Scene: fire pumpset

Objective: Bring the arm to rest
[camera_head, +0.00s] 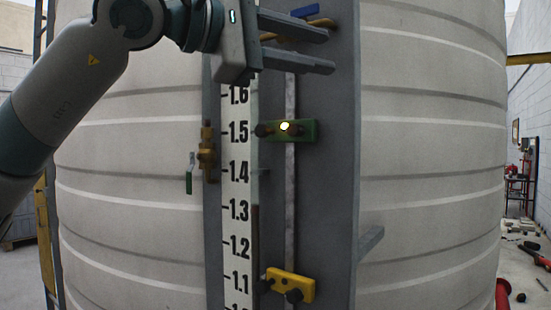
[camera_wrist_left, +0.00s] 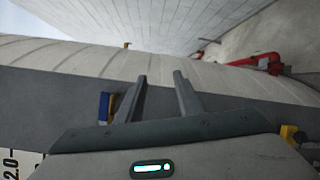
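My left arm comes in from the left. Its gripper (camera_head: 330,51) is at the top of the head view, in front of the grey gauge post (camera_head: 335,180). The two fingers are apart with nothing between them. In the left wrist view the gripper (camera_wrist_left: 160,75) also shows open and empty, over the grey post. My right arm and gripper are not in view.
A large ribbed tank (camera_head: 430,150) fills the background. A number scale (camera_head: 240,190), a green block with a lit lamp (camera_head: 305,131), a yellow block (camera_head: 300,287), a blue-handled part (camera_head: 305,11) and a brass valve (camera_head: 207,155) are close by.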

